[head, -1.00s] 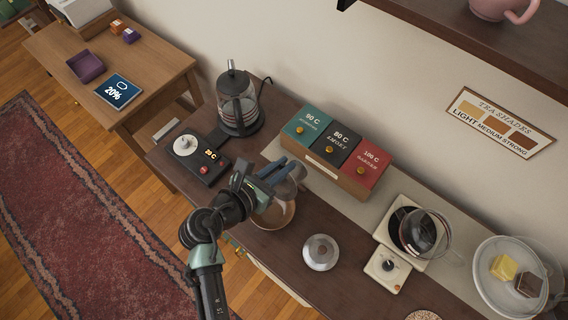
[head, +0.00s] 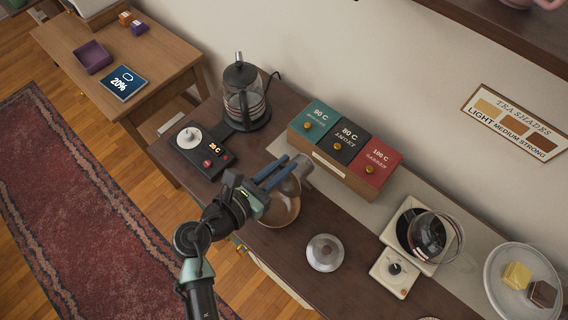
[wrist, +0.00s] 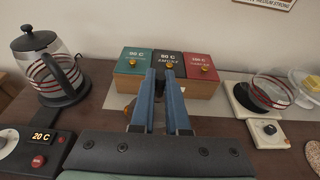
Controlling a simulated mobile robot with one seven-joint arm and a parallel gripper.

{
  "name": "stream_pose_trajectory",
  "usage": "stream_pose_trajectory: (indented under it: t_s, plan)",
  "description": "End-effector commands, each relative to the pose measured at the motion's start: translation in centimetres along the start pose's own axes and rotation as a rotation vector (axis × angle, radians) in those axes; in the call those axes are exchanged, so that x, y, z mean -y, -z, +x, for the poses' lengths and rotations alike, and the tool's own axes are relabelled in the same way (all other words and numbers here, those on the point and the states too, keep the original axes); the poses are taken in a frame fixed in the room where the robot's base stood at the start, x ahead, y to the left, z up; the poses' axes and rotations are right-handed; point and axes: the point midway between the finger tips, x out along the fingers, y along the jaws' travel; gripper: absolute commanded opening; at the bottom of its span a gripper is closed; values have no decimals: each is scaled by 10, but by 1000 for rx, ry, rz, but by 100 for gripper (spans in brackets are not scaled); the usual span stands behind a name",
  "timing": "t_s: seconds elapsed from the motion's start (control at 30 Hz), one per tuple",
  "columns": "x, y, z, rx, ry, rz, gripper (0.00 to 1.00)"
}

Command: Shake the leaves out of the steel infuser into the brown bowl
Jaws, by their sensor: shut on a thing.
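My gripper (head: 284,170) is shut on the steel infuser (head: 304,166), a small grey metal piece at the ends of the blue fingers. The brown bowl (head: 285,211) stands on the dark counter just below the fingers and infuser, which cover part of its far side. In the wrist view, my gripper's fingers (wrist: 166,88) point toward the tea boxes, and the infuser is mostly hidden between their tips. I cannot see any leaves, nor make out the bowl's contents.
A glass kettle (head: 244,100) and its control panel (head: 203,148) stand left. Three tea boxes (head: 345,151) stand behind the bowl. A silver round object (head: 325,253) lies right of the bowl. Further right are a glass vessel on a white device (head: 394,271) and a plate (head: 497,302).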

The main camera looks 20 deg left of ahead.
Motion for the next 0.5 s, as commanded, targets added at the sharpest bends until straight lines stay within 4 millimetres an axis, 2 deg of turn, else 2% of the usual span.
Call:
stream_pose_trajectory:
  t_s: [0.5]
  plan:
    - [0,3,-7,75,-2,0,0]
